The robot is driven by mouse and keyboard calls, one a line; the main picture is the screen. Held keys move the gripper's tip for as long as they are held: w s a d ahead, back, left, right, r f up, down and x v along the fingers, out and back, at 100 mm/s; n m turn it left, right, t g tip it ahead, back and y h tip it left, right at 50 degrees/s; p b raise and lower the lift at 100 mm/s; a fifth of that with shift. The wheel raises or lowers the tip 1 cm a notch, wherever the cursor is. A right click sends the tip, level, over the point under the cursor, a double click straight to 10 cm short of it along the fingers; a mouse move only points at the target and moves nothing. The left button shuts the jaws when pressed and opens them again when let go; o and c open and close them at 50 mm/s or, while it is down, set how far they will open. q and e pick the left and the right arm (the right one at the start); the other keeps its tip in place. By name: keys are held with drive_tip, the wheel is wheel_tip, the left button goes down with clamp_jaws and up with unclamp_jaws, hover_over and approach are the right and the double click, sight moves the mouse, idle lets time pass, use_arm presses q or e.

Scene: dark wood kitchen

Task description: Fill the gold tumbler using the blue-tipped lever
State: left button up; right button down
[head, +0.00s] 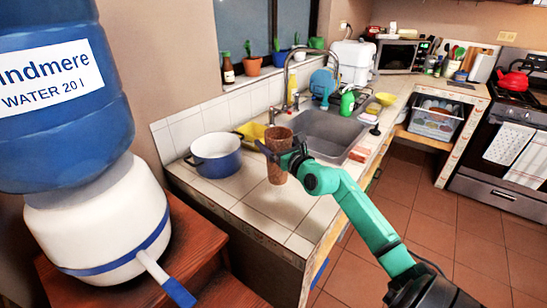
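The gold tumbler (277,173) is a brownish-gold cup, upright over the front part of the tiled counter. My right gripper (279,153) has its dark fingers on either side of the tumbler and looks shut on it. I cannot tell whether the tumbler's base touches the counter. The water dispenser (95,220) stands at the left, a white base under a large blue bottle (60,130). Its white lever with the blue tip (178,292) points down and right, near the bottom edge, apart from the tumbler. My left gripper is not in view.
A blue and white pot (216,165) stands on the counter (240,213) between dispenser and tumbler. The sink (325,135) with its tap lies behind the tumbler. The dispenser rests on a reddish wooden stand (228,291). The tiled floor (420,210) at the right is clear.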

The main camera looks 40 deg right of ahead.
wheel_tip(320, 180, down, 4)
drive_tip(key=shift+f+b, duration=0.15)
drive_tip(key=shift+b, duration=0.4)
unclamp_jaws()
drive_tip(key=shift+f, duration=0.15)
drive_tip(key=shift+a, duration=0.1)
